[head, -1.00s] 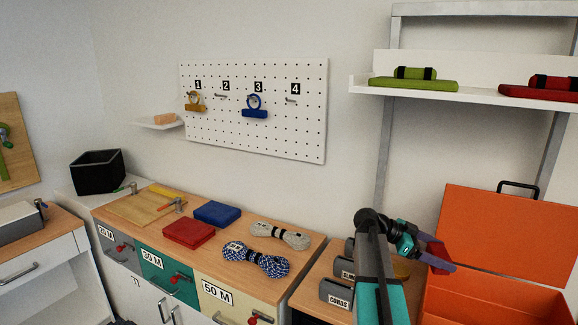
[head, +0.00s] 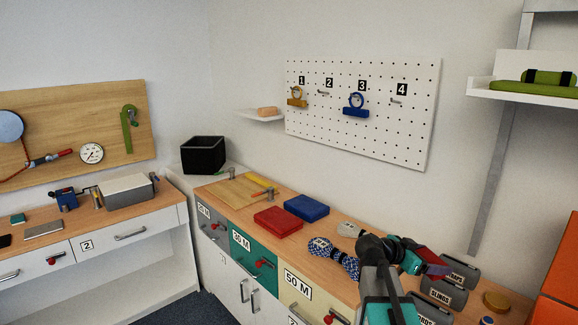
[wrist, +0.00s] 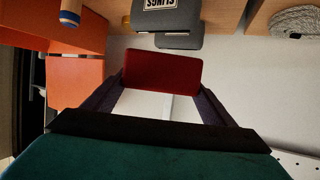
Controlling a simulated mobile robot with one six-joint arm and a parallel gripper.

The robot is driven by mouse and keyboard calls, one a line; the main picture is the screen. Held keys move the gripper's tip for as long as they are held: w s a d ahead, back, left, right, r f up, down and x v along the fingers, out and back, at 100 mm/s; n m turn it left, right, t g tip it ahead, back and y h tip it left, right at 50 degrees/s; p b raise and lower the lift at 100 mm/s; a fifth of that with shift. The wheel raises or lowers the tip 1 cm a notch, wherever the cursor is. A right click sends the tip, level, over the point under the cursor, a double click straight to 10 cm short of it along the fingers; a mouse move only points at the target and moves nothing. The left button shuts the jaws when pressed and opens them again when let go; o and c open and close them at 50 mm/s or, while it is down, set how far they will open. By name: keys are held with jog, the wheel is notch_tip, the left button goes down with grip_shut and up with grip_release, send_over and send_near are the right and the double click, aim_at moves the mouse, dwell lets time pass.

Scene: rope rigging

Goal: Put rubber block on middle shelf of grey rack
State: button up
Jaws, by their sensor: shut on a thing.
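My gripper (head: 428,262) is shut on a plain red block, held in the air above the right part of the wooden bench. In the wrist view the red block (wrist: 160,72) sits between the two dark fingers of my gripper (wrist: 158,90). I cannot tell its material from the frames. The grey rack (head: 492,175) is at the right edge of the head view, apart from my gripper. Only a grey post and a white shelf (head: 480,90) with a green roll and green pad on it show. Its other shelves are out of view.
Grey labelled bins (head: 445,290) stand below and beside my gripper. An orange case (head: 562,260) is at the far right. Coiled rope (head: 335,257), a blue pad (head: 306,207) and a red pad (head: 278,222) lie on the bench. A white pegboard (head: 420,130) hangs behind.

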jog(key=w+a+r+n+t+y, duration=0.2)
jog(key=w+a+n+t+y, duration=0.1)
jog(key=a, duration=0.6)
jog(key=w+a+r+n+t+y, duration=0.3)
jog(key=a+n, duration=0.4)
jog(key=a, duration=0.3)
jog(key=w+a+r+n+t+y, duration=0.3)
jog(key=a+y, duration=0.4)
jog(key=a, duration=0.3)
jog(key=w+n+t, duration=0.1)
jog(key=w+n, duration=0.1)
jog(key=shift+w+a+r, duration=0.15)
jog(key=shift+w+r, duration=0.05)
jog(key=shift+w, duration=0.15)
jog(key=shift+s, duration=0.1)
